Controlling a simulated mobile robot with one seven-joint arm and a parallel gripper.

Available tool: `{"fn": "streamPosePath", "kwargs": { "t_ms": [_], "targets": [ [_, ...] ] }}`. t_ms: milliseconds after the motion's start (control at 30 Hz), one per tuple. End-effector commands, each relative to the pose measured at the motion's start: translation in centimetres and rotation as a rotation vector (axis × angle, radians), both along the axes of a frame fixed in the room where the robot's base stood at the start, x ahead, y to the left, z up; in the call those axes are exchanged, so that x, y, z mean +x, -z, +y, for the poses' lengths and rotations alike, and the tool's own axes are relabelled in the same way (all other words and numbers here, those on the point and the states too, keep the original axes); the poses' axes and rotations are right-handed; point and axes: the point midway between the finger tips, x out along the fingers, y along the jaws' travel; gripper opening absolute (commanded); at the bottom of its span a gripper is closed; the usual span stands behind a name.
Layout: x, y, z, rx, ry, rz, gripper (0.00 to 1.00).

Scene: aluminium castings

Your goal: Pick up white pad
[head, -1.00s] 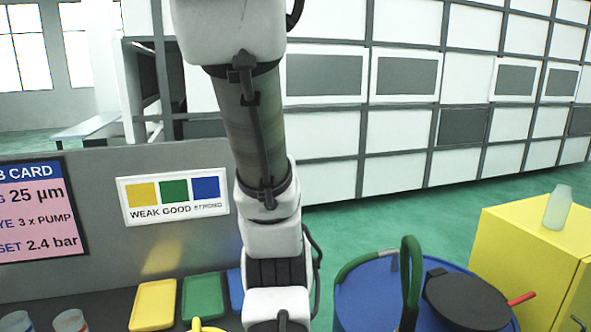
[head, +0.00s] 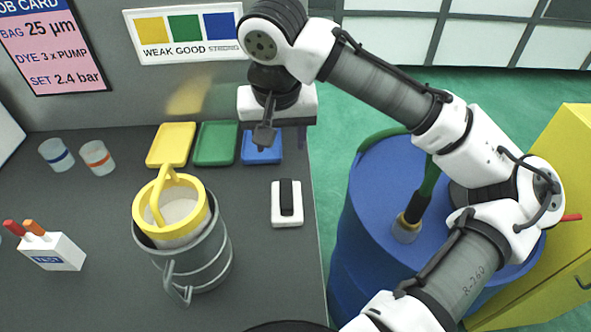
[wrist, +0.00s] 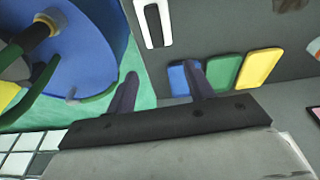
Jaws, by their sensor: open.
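The white pad (head: 287,221) is a small white rectangle with a black bar along its middle. It lies on the dark bench top near the bench's right edge, apart from my gripper. My gripper (head: 289,137) is beyond the pad in the head view, above the blue tray and the bench edge. In the wrist view the pad (wrist: 156,44) shows at the top, past the fingertips. My gripper (wrist: 160,84) has its two dark fingers spread, with nothing between them.
Yellow (head: 171,145), green (head: 216,144) and blue (head: 260,156) trays lie behind the pad. A metal jug (head: 205,262) with a yellow-rimmed strainer (head: 143,205) stands left of it. A blue drum (head: 345,285) stands right of the bench. Bench around the pad is clear.

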Motion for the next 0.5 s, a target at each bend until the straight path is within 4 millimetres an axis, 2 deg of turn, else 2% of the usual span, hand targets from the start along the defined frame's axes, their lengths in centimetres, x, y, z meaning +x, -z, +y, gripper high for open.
{"fn": "streamPosePath", "kwargs": {
  "t_ms": [33,167,267,500],
  "targets": [
    [-0.7,0.9,-0.5,0.005,0.023,0.044,0.53],
    [-1.6,2.2,-0.8,0.012,0.047,0.099,0.53],
    [-1.5,3.6,-0.8,0.013,0.048,0.105,0.53],
    [-0.8,8.1,-0.7,0.013,0.046,0.102,0.53]
  ]
}}
